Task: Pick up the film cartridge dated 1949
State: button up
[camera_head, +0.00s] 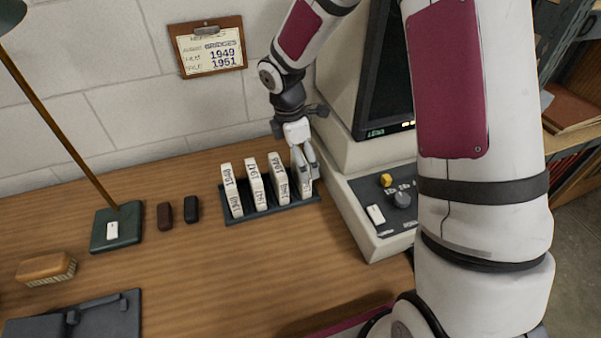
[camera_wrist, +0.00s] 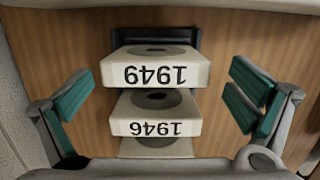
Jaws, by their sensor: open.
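The film cartridge dated 1949 (camera_wrist: 155,72) is a white block with a round dark disc on top. Its label reads upside down in the wrist view, where it is the end one of a row. In the head view the rightmost cartridge (camera_head: 306,186) is mostly hidden by my gripper (camera_head: 304,160). My gripper is open, pointing down over that right end of the rack. In the wrist view its teal finger pads (camera_wrist: 160,92) stand apart on the left and right of the row, with gaps to the cartridges. It holds nothing.
The dark rack (camera_head: 270,209) holds several cartridges; the one marked 1946 (camera_wrist: 155,113) is next to the 1949 one. A microfilm reader (camera_head: 375,200) stands close on the right. A clipboard (camera_head: 208,47) hangs on the wall. The wooden desk (camera_head: 220,260) is clear in front.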

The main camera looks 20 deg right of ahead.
jog(key=shift+w+d+f, duration=0.1)
jog(key=shift+d+f, duration=0.1)
jog(key=shift+f, duration=1.25)
jog(key=shift+w+d+f, duration=0.1)
jog(key=shift+d+f, duration=0.1)
jog(key=shift+f, duration=1.25)
jog(key=shift+c, duration=0.6)
jog(key=c, duration=1)
